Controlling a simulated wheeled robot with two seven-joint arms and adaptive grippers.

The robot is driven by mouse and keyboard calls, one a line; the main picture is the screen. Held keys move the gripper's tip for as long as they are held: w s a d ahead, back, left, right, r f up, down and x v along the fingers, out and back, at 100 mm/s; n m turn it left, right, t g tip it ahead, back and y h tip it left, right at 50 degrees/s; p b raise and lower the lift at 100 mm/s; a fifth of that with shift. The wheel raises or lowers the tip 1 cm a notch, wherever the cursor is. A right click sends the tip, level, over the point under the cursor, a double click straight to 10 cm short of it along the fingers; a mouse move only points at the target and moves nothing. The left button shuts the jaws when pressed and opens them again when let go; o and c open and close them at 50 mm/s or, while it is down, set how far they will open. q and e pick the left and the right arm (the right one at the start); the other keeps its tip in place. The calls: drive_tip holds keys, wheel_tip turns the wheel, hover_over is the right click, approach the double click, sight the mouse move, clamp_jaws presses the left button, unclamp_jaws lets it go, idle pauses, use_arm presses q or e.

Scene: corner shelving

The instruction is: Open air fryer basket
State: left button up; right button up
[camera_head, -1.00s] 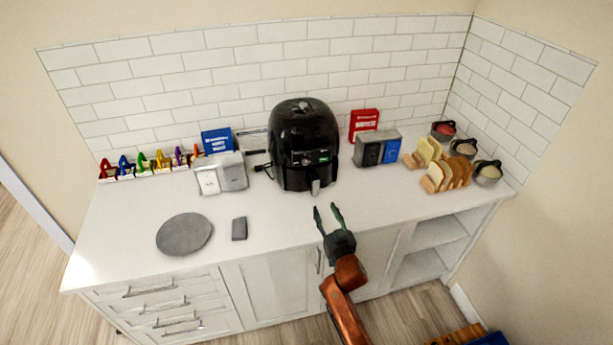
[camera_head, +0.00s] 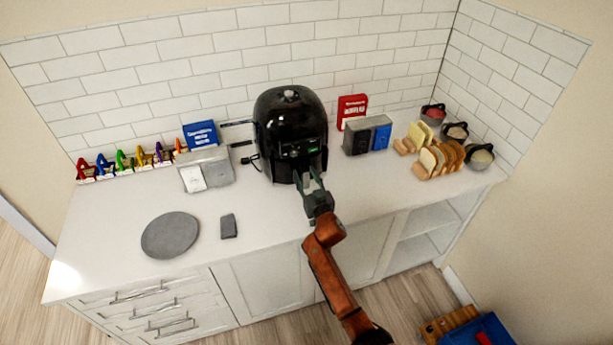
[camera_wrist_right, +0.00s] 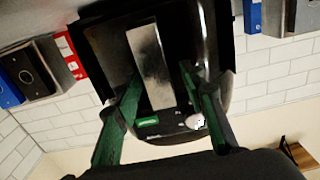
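The black air fryer (camera_head: 290,125) stands on the white counter against the tiled wall, its basket front facing me. In the right wrist view the air fryer (camera_wrist_right: 165,125) fills the middle, with the grey basket handle (camera_wrist_right: 150,65) running down its front. My right gripper (camera_head: 311,180) is at the lower front of the fryer. In the right wrist view its green fingers (camera_wrist_right: 162,85) are spread, one on each side of the handle, with gaps visible. In the head view the gripper mostly hides the handle. The basket looks closed. My left gripper is out of view.
A grey round plate (camera_head: 170,235) and a small dark block (camera_head: 228,226) lie at the left front. A grey box (camera_head: 207,170) stands left of the fryer. A grey-and-blue box (camera_head: 367,136) and a bread rack (camera_head: 438,160) are on the right.

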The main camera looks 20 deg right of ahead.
drive_tip(key=shift+c, duration=0.2)
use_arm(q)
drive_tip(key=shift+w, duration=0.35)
use_arm(e)
clamp_jaws()
